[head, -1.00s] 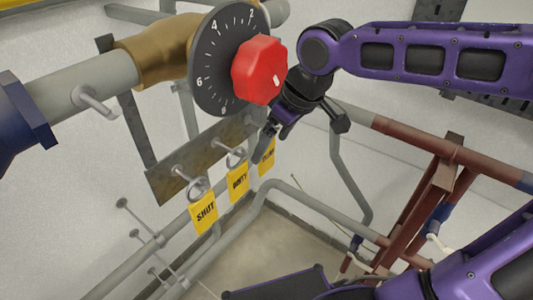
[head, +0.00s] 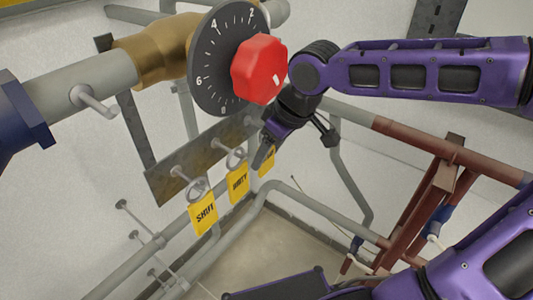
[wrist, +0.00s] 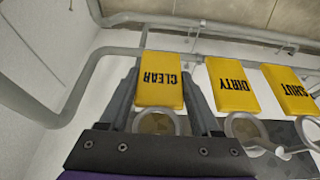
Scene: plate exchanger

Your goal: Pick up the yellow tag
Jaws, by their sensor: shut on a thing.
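Three yellow tags with black lettering hang in a row on ring hooks. The CLEAR tag (wrist: 160,80) is between my gripper's two fingers in the wrist view, and its ring shows below it. In the head view my gripper (head: 264,156) partly covers this CLEAR tag (head: 267,164). My gripper is shut on the CLEAR tag, which is still at its hook. The DIRTY tag (head: 238,183) hangs beside it, and the SHUT tag (head: 203,214) is at the near end; both are clear of the fingers.
A grey metal plate (head: 168,182) carries the hooks. Above it are a black dial (head: 208,72) and a red knob (head: 259,70), close to my wrist. Grey pipes (head: 310,203) run below the tags, and brown pipes (head: 445,160) stand to the right.

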